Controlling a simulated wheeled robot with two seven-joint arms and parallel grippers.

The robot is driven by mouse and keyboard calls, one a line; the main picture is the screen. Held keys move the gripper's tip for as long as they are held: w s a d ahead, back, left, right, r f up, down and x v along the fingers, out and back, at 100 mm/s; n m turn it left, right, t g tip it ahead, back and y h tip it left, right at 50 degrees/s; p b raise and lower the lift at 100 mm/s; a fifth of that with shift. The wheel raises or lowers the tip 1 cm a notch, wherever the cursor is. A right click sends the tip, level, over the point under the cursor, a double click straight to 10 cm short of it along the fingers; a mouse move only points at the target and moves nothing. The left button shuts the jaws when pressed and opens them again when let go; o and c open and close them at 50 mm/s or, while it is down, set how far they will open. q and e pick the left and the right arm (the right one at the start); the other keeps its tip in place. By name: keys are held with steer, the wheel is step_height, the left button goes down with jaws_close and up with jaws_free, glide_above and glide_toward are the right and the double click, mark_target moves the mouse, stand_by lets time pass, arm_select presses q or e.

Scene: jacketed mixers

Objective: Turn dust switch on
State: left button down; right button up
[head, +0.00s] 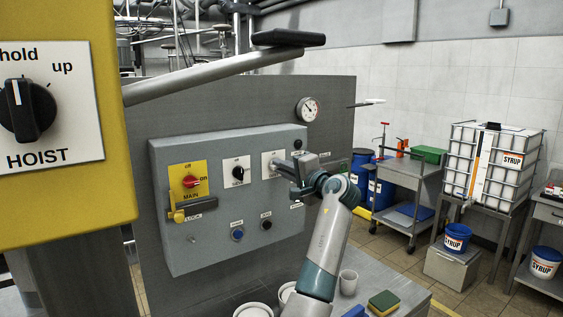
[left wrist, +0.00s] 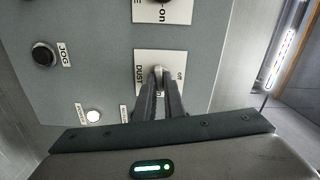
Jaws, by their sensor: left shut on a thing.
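The dust switch is a small knob (left wrist: 158,71) on a white plate marked DUST (left wrist: 142,64). The plate also shows in the head view (head: 268,158) as the third square from the left on the grey control box (head: 185,245). My left gripper (head: 280,165) is at that plate, with its fingers shut on the knob. In the left wrist view its two fingertips (left wrist: 159,80) close around the knob and hide much of it. The word "off" is readable beside it. I cannot tell which way the knob points. My right gripper is not in view.
A yellow HOIST panel (head: 75,195) with a black knob fills the near left. The box also has a red MAIN knob (head: 191,181) and a black switch (head: 238,172). A black JOG button (left wrist: 43,54) is nearby. A grey cart (head: 405,180) stands farther right.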

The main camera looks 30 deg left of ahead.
arm_select(q)
steer(key=shift+m+p, duration=0.65)
steer(key=shift+m, duration=0.45)
steer(key=c, duration=1.8)
jaws_free()
steer(key=shift+c, duration=0.2)
steer(key=shift+d+f, duration=0.1)
steer(key=b+v, duration=0.7)
steer(key=v, duration=1)
steer(key=shift+s+d, duration=0.1)
steer(key=shift+d, duration=0.1)
